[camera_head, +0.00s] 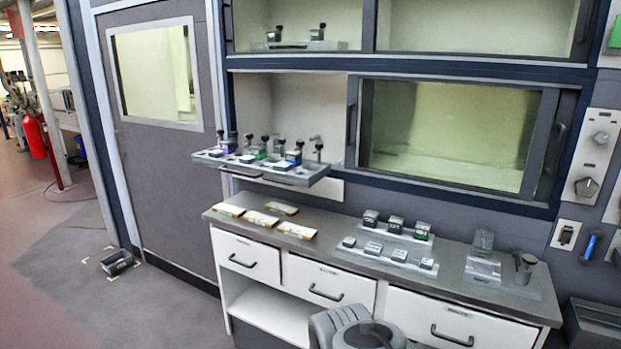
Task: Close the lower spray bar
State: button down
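What looks like the lower spray bar (302,179) is a grey tray-like bar in the lower left opening of the wall cabinet. It sticks out of the opening over the counter, with a dark handle (240,173) on its front edge. Several black-knobbed fittings and small coloured blocks stand on it. A similar grey bar (345,46) sits inside the upper opening. A rounded grey part of my arm shows at the bottom centre, well below and right of the pulled-out bar. My gripper's fingers are not visible.
A counter (345,232) below holds flat cards (262,218), several small blocks (396,223) and a clear block (482,243). White drawers (247,258) are under it. A sliding window (450,130) covers the lower right opening. A small dark bin (117,262) stands on open floor at left.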

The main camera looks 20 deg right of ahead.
aim_at(309, 172)
jog(key=u, duration=0.3)
jog(key=i, duration=0.75)
jog(key=u, duration=0.55)
